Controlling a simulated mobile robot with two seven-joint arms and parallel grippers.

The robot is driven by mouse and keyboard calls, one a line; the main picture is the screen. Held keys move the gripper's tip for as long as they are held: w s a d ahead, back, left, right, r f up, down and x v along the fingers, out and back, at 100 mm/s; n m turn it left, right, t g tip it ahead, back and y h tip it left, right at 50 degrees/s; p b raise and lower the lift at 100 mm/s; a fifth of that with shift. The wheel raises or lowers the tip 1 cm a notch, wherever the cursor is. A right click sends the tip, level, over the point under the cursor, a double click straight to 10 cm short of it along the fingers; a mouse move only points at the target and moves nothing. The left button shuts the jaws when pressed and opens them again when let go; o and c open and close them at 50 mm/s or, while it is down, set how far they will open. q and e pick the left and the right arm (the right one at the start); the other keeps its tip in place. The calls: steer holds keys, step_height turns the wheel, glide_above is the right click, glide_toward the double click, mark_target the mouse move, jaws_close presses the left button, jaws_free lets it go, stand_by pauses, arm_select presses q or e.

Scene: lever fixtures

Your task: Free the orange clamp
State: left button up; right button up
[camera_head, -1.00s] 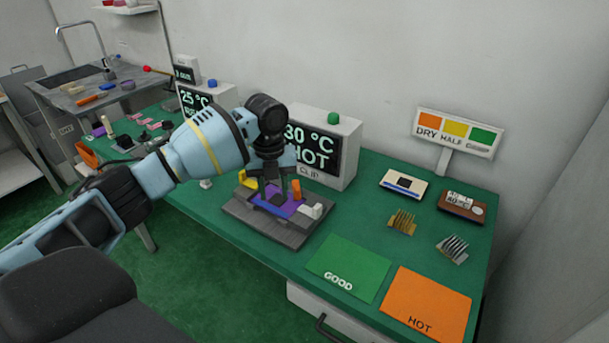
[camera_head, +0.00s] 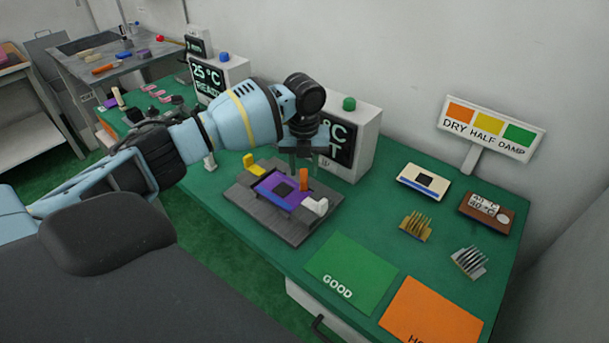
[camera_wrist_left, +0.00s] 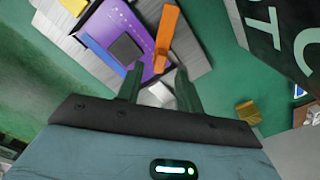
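The orange clamp (camera_head: 304,180) stands at the back right edge of a purple board with a dark square chip (camera_head: 284,189), held on a grey fixture (camera_head: 238,197). In the left wrist view the orange clamp (camera_wrist_left: 167,38) lies along the board's edge. My left gripper (camera_head: 304,160) is above the back of the fixture. My right gripper is not in view.
A yellow clamp (camera_head: 249,161) and a white clamp (camera_head: 316,207) sit on the same fixture. A white display box (camera_head: 363,125) stands close behind it. Green GOOD (camera_head: 350,272) and orange HOT (camera_head: 432,312) mats lie to the right.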

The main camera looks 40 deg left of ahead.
mark_target(304, 178)
arm_select(q)
steer(key=shift+f, duration=1.8)
jaws_close()
